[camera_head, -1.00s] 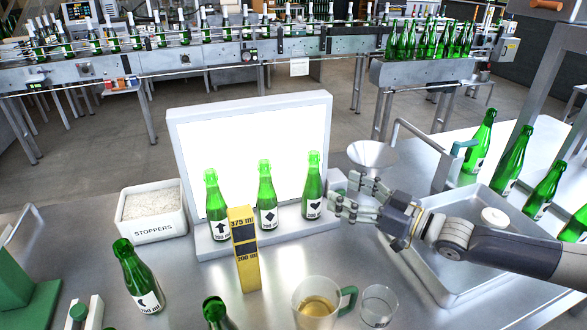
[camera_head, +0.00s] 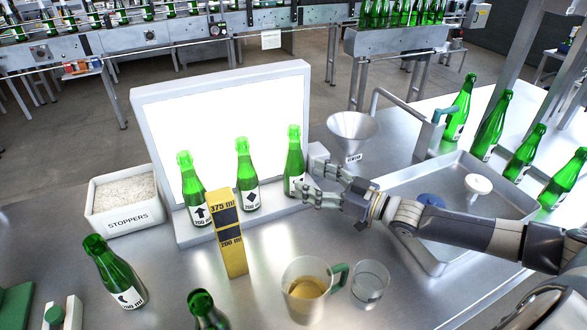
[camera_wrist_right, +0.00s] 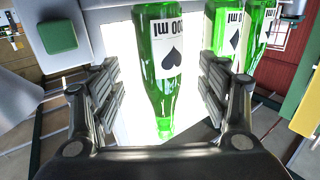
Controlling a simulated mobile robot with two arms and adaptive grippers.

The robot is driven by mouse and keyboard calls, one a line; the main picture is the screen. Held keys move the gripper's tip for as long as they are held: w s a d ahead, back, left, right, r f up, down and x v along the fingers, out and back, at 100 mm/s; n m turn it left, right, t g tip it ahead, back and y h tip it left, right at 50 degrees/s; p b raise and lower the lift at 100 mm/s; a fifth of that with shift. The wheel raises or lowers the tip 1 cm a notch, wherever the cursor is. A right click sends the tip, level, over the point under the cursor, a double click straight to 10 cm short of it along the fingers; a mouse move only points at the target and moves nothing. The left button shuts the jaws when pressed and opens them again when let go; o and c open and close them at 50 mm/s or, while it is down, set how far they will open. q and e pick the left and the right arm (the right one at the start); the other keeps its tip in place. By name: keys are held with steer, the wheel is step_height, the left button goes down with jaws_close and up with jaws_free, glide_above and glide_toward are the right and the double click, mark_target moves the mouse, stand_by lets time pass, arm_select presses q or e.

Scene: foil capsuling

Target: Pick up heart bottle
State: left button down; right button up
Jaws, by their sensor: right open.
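The heart bottle (camera_head: 294,155) is green glass and stands upright at the right end of the lit panel's ledge. Its label is partly covered by my gripper in the head view. In the right wrist view the heart bottle (camera_wrist_right: 160,95) appears upside down, its label mark showing between my fingers, with no finger visibly pressed on it. My right gripper (camera_head: 309,182) is open at the bottle's right side, at label height. Both fingers of the right gripper (camera_wrist_right: 161,92) show spread apart in the wrist view. My left gripper is not in view.
The diamond bottle (camera_head: 246,175) and arrow bottle (camera_head: 192,190) stand left on the same ledge (camera_head: 270,206). The lit panel (camera_head: 215,115) rises behind. A yellow gauge block (camera_head: 230,240), jug (camera_head: 305,285) and glass (camera_head: 369,284) stand in front; a funnel (camera_head: 352,128) is behind right.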

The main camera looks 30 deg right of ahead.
mark_target(303, 175)
steer(key=shift+w, duration=0.1)
steer(key=shift+w+a+r, duration=0.1)
steer(key=shift+w+a, duration=0.1)
steer(key=x, duration=0.3)
steer(key=shift+w+a+p, duration=0.2)
steer(key=shift+w+p, duration=0.1)
steer(key=shift+w, duration=0.05)
steer(key=shift+w+a, duration=0.3)
steer(key=shift+w, duration=0.2)
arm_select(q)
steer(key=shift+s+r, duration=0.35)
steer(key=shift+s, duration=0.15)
arm_select(e)
steer(key=c, duration=1.5)
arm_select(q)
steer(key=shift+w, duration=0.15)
